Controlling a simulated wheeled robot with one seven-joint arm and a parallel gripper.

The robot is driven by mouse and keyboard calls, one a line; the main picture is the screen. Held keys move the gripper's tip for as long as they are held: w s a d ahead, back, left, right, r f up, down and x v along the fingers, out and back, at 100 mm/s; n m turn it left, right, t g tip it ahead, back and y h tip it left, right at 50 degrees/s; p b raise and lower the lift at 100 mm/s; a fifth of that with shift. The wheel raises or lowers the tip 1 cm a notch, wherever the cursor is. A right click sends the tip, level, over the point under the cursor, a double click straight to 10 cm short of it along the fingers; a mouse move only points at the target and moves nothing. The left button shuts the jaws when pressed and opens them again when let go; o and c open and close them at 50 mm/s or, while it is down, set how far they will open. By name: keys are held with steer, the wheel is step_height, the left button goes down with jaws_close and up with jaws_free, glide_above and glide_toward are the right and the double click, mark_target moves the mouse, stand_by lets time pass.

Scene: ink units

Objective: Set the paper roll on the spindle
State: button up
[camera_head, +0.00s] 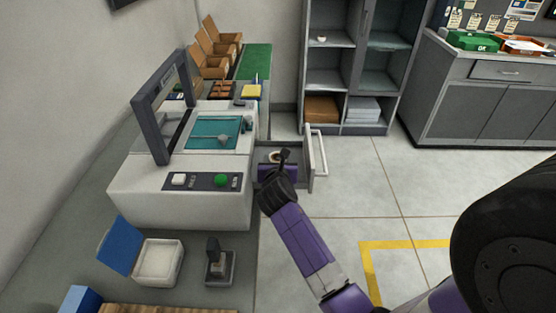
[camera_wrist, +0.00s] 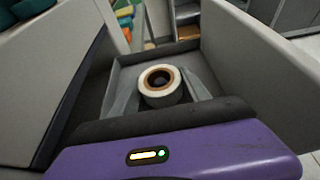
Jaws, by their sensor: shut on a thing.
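The paper roll (camera_wrist: 152,93) is white with a brown core and a dark hole facing up. It sits between the two grey fingers of my gripper (camera_wrist: 162,92), which is shut on it. The roll also shows small in the head view (camera_head: 273,156), partly hidden by my wrist. My gripper and the roll are over or inside the open drawer (camera_head: 308,170) on the right side of the white machine (camera_head: 150,203). I cannot make out the spindle, nor whether the roll is around it or above it.
The drawer's front with its white handle (camera_head: 320,150) stands close right of my gripper. The machine's raised grey frame (camera_head: 152,120) is at left. A white box with a blue lid (camera_head: 158,262) and a stamp-like tool (camera_head: 219,264) stand on the counter. Floor to the right is clear.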

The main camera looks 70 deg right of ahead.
steer(key=shift+f, duration=0.2)
steer(key=o, duration=1.1)
steer(key=shift+p+v, duration=0.85)
steer(key=shift+v, duration=0.2)
steer(key=p+v, duration=0.5)
steer(key=v, duration=0.4)
steer(key=shift+p, duration=0.35)
steer(key=shift+w, duration=0.1)
